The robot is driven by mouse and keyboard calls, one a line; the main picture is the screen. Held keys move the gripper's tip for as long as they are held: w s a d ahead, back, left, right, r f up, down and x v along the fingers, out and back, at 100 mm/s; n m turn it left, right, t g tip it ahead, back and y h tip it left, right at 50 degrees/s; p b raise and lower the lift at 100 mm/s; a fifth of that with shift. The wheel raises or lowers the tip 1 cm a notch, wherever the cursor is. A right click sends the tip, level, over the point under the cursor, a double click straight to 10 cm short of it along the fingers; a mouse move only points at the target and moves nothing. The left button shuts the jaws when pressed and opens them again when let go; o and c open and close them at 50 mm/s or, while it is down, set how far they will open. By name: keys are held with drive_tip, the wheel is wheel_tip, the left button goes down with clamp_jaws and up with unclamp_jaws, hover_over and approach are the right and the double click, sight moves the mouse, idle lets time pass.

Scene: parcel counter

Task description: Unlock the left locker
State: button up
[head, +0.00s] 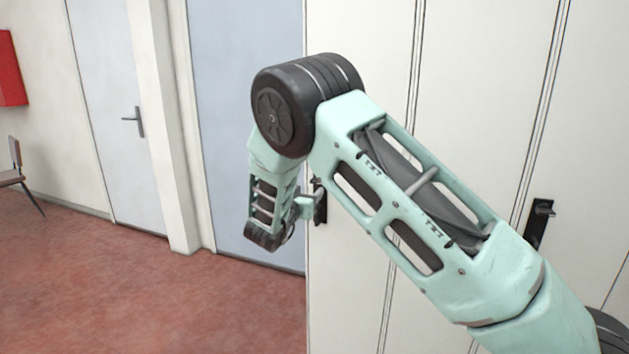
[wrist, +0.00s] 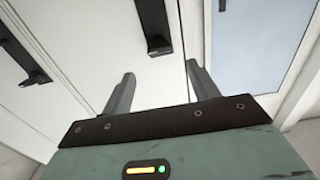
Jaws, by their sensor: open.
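The left locker (head: 360,270) is a tall white door, closed, and partly hidden behind my arm. Its black lock plate (head: 321,203) shows just beyond my gripper (head: 305,206) in the head view. In the wrist view this black lock (wrist: 157,32) is at the top, above the gap between the two grey fingers of my gripper (wrist: 162,82). The fingers are apart, with nothing between them. The lock looks a short way ahead of the fingertips; I see no contact. The lock's finer parts, and how its knob is turned, are too small or hidden to tell.
Another white locker door to the right has its own black lock (head: 540,220), also in the wrist view (wrist: 22,60). A blue-grey panel (head: 245,120) stands left of the lockers. Further left are a door with a lever handle (head: 138,121) and a chair (head: 15,170). Red floor (head: 150,290) is clear.

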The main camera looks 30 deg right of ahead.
sight(316, 182)
drive_tip(key=p+x, duration=0.1)
drive_tip(key=x, duration=0.7)
drive_tip(key=shift+w, duration=0.1)
drive_tip(key=c, duration=1)
